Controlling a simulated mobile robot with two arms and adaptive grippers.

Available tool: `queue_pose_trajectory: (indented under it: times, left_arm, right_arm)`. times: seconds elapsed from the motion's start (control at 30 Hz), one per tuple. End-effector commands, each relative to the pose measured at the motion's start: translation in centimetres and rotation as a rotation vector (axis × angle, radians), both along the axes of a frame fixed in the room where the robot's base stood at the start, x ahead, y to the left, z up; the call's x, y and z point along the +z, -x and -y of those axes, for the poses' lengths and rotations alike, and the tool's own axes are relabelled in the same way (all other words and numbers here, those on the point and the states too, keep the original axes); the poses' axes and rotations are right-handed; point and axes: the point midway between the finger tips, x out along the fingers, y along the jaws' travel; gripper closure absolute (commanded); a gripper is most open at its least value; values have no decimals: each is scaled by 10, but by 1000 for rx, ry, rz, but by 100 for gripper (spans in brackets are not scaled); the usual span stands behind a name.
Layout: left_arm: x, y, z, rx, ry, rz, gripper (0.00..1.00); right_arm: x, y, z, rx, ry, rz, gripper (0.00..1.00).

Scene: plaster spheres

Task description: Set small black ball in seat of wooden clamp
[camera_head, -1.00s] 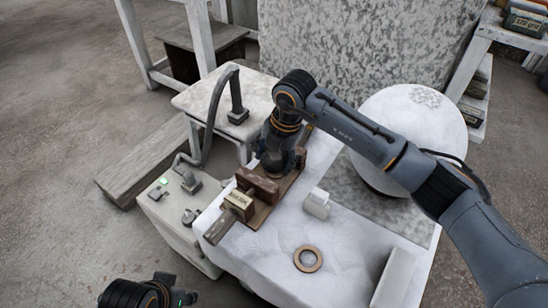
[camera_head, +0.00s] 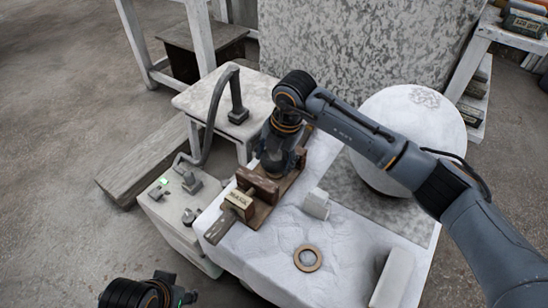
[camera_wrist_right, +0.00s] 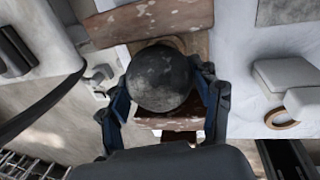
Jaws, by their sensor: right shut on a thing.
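The small black ball (camera_wrist_right: 160,78) is dark with pale worn patches. It sits between the two fingers of my right gripper (camera_wrist_right: 164,100), which is shut on it. The wooden clamp (camera_head: 261,190) lies on the white block, with reddish-brown jaws and a pale labelled piece. In the head view my right gripper (camera_head: 275,163) is over the clamp's far part and hides the ball. In the wrist view clamp wood (camera_wrist_right: 150,20) shows beyond and below the ball. A tan round edge, possibly the seat, shows just behind it; contact cannot be told. My left wrist (camera_head: 152,293) shows at the bottom left, fingers not visible.
The white block (camera_head: 285,225) carries a tan ring (camera_head: 308,258) and a small pale block (camera_head: 316,203) right of the clamp. A large white sphere (camera_head: 415,125) stands behind my right arm. A control box with a green light (camera_head: 180,220) stands at left.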

Motion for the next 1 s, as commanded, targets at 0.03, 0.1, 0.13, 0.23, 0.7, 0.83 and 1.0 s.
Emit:
queue_pose_trajectory:
  times: [0.03,0.1,0.13,0.23,0.7,0.83,1.0]
  left_arm:
    - [0,0,0,0,0,0,60]
    - [0,0,0,0,0,0,60]
    - [0,0,0,0,0,0,60]
    - [0,0,0,0,0,0,60]
    - [-5,-2,1,0,2,11,60]
    - [-6,-4,1,-1,3,18,60]
    - [-7,-5,1,-2,5,25,60]
  right_arm:
    - [1,0,0,0,-2,2,91]
    - [1,0,0,0,-1,2,91]
    - [1,0,0,1,-1,2,91]
    - [1,0,0,1,-1,2,91]
    - [-8,0,0,0,-2,1,91]
    - [-10,0,0,0,-2,1,91]
    - [-13,0,0,0,-2,1,91]
